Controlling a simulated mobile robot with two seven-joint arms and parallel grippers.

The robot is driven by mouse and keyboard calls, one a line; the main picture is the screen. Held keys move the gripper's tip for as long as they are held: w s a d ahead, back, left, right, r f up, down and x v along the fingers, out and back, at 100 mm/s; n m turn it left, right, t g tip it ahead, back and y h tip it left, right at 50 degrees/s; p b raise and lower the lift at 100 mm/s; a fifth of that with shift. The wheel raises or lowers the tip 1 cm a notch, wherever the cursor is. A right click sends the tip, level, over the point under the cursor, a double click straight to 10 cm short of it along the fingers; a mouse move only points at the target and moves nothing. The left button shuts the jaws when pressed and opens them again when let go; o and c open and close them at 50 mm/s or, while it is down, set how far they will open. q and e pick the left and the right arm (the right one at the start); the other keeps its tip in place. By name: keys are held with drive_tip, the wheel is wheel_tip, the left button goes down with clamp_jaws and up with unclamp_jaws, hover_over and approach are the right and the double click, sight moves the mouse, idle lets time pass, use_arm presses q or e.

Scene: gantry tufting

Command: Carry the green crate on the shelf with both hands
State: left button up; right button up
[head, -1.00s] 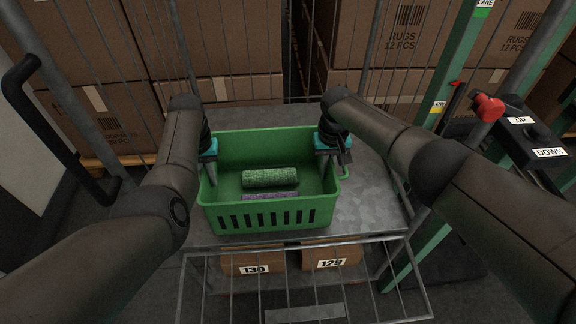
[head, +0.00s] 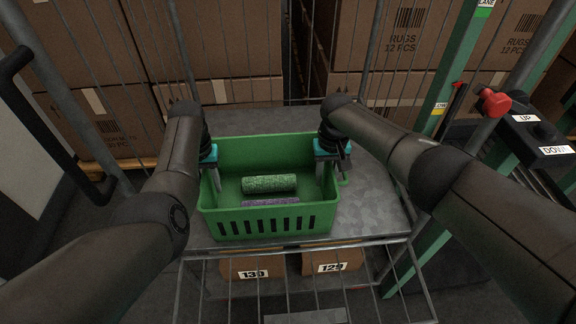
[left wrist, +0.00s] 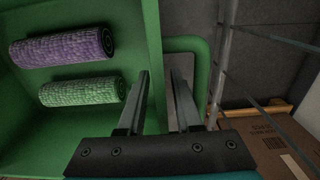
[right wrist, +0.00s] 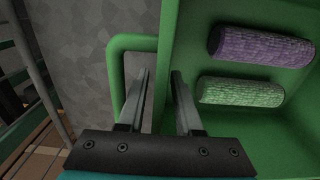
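The green crate (head: 265,218) sits on the grey metal shelf (head: 372,205) of a wire-sided cart. It holds a green roll (head: 269,184) and a purple roll (head: 270,203), also seen in both wrist views. My left gripper (head: 213,183) is at the crate's left wall. In the left wrist view its fingers (left wrist: 160,74) straddle the wall closely, one inside the crate, one in the side handle (left wrist: 203,75). My right gripper (head: 327,178) is likewise at the right wall, with fingers (right wrist: 161,74) on both sides of it beside the right handle (right wrist: 116,75). Contact between the crate's underside and the shelf is hidden.
Wire mesh stands behind the crate, with large cardboard boxes (head: 222,60) beyond. Boxes marked 138 (head: 253,263) and 129 (head: 332,257) lie below the shelf. A green post (head: 447,90) and a control box (head: 535,135) stand at the right. Bare shelf shows right of the crate.

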sight(205, 171)
use_arm(q)
drive_tip(key=shift+r, duration=3.95)
use_arm(e)
wheel_tip(205, 171, up, 12)
